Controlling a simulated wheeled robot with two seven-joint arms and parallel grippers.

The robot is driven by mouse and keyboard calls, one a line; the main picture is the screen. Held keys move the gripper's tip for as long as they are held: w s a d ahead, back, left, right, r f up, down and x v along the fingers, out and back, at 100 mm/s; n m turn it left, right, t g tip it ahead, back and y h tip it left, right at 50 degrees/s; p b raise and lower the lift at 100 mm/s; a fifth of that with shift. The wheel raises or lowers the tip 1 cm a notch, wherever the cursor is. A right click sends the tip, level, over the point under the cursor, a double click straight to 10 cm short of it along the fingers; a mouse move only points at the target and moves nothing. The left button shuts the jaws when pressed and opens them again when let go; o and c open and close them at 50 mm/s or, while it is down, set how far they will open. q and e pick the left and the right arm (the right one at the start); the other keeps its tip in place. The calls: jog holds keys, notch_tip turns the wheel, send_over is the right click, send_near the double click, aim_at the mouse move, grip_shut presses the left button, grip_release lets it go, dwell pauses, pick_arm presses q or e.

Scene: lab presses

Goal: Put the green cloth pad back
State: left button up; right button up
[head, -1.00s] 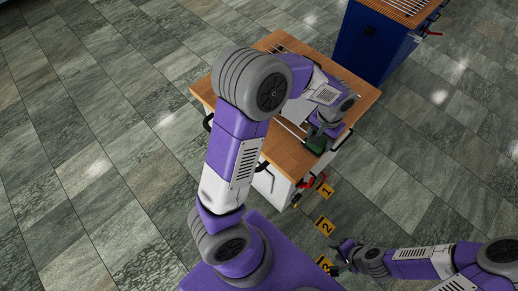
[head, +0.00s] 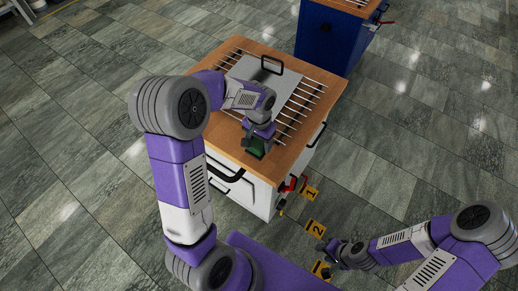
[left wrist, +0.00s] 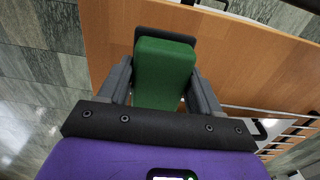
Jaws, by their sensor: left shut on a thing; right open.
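The green cloth pad (left wrist: 163,70) is between the fingers of my left gripper (left wrist: 163,85), which is shut on it. In the head view the pad (head: 256,148) shows below my left gripper (head: 257,140), over the near edge of the wooden top of a white press. I cannot tell whether the pad touches the wood. My right gripper (head: 332,252) is open and empty, low at the right, beside the number signs.
The white press (head: 240,189) has a wooden top (head: 315,128) with metal rods, a grey plate (head: 285,80) with a black handle, and black side handles. Yellow signs 1 (head: 309,193) and 2 (head: 315,229) stand near it. A blue press (head: 326,38) stands behind.

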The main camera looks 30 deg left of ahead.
aim_at(259, 147)
pick_arm(q)
jog(key=shift+f+b, duration=0.35)
jog(key=shift+f, duration=1.5)
jog(key=shift+f, duration=0.1)
jog(key=o, duration=0.9)
jog(key=shift+f, duration=0.1)
jog(key=shift+r, duration=0.35)
notch_tip(259, 147, up, 12)
jog(key=p, duration=0.3)
jog(key=shift+f, duration=0.1)
